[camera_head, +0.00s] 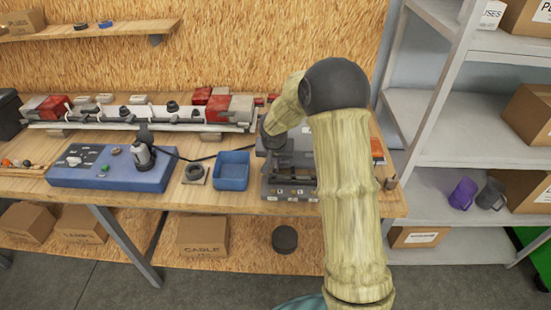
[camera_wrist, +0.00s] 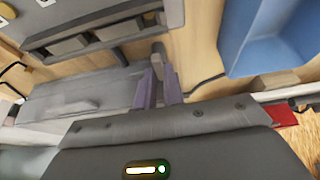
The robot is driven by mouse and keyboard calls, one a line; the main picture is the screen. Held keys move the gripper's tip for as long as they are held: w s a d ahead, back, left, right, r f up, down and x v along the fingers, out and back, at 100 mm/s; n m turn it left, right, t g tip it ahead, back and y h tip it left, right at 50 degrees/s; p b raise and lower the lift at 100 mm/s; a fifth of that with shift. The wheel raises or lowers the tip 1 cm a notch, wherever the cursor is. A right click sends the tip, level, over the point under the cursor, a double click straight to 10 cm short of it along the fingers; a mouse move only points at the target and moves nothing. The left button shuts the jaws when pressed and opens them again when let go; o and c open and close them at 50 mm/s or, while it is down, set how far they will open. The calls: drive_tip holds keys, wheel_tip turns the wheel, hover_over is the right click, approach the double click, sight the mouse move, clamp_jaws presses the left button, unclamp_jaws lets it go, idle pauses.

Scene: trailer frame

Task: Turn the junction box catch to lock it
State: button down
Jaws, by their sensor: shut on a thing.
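A grey box, which looks like the junction box (camera_wrist: 85,97), lies to the left of my fingers in the wrist view. Its lid is flat, with a small raised piece on it. My gripper (camera_wrist: 158,76) is shut on a small grey piece at the box's edge that looks like the catch (camera_wrist: 157,60). The fingers cover most of this piece, so how far it is turned cannot be told. In the head view my arm hides much of the box and the fingertips.
A grey slotted holder (camera_head: 290,191) stands at the bench front, with a blue bin (camera_head: 232,170) to its left. A blue control panel (camera_head: 112,167) is further left. The trailer frame with red lamps (camera_head: 217,108) runs along the back. A shelf rack (camera_head: 455,150) stands right.

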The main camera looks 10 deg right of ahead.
drive_tip(key=shift+d+n+p, duration=0.1)
drive_tip(key=shift+n+p, duration=0.25)
drive_tip(key=shift+n, duration=0.05)
drive_tip(key=n+p, duration=0.1)
drive_tip(key=n+y+p, duration=0.1)
drive_tip(key=n+p, duration=0.1)
drive_tip(key=p, duration=0.1)
drive_tip(key=shift+d+r+n+y, duration=0.25)
drive_tip(key=shift+d+n+y, duration=0.05)
drive_tip(key=shift+y, duration=0.1)
drive_tip(key=shift+d+f+n+y+p, duration=0.1)
drive_tip(key=shift+f+n+y+p, duration=0.15)
drive_tip(key=shift+n+p, duration=0.65)
drive_tip(key=c, duration=1.5)
unclamp_jaws()
